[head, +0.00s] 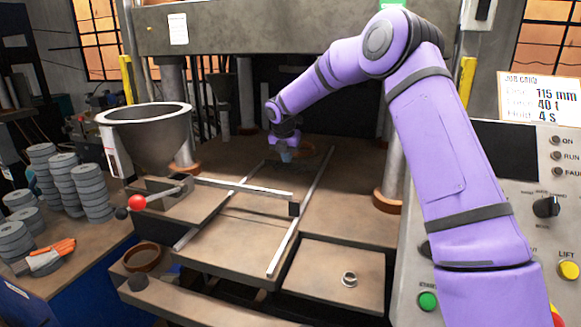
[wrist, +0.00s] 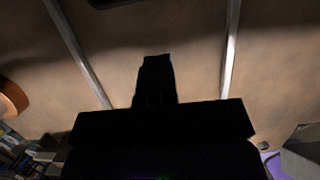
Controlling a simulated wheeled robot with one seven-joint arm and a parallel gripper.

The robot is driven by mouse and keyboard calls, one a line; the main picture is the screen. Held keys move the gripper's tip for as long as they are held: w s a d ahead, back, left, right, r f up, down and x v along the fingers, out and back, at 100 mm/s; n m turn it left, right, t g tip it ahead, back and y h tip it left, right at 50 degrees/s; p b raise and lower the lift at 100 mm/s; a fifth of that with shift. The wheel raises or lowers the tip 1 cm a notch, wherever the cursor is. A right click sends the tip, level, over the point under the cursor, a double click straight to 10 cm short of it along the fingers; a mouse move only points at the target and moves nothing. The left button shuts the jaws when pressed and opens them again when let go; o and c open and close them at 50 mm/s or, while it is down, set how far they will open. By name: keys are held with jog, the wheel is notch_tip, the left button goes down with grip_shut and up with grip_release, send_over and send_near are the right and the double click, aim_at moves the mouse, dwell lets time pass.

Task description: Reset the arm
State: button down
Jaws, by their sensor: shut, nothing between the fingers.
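My purple arm reaches from the right side of the head view over the press bed (head: 330,215). My gripper (head: 285,153) is at the far end, small in the head view, between the upper ends of the two rails and under the press's upper beam. In the wrist view my gripper (wrist: 155,62) is a dark silhouette with its fingers together and nothing seen between them. The brown plate surface (wrist: 160,30) lies beyond the fingers, with a rail on each side. The exact gap between fingertips and plate cannot be told.
A grey hopper (head: 145,135) and a red-knobbed lever (head: 137,202) stand left. Stacked discs (head: 92,190) and orange-white gloves (head: 50,257) lie at far left. A metal ring (head: 349,279) sits on the front plate. Press columns (head: 393,165) and a control panel (head: 535,215) are right.

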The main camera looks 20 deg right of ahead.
jog(key=s+a+r+m+t, duration=0.1)
jog(key=s+r+m, duration=0.6)
jog(key=s+r, duration=0.45)
jog(key=s+a+r+m, duration=0.1)
jog(key=s+r+m, duration=0.65)
jog(key=s, duration=0.75)
jog(key=s+f+m+y, duration=0.1)
jog(key=s+m, duration=0.6)
jog(key=s, duration=0.6)
jog(key=s+d+f+m+t+y, duration=0.1)
jog(key=s+m, duration=0.6)
jog(key=s, duration=0.7)
jog(key=shift+d+f+t, duration=0.3)
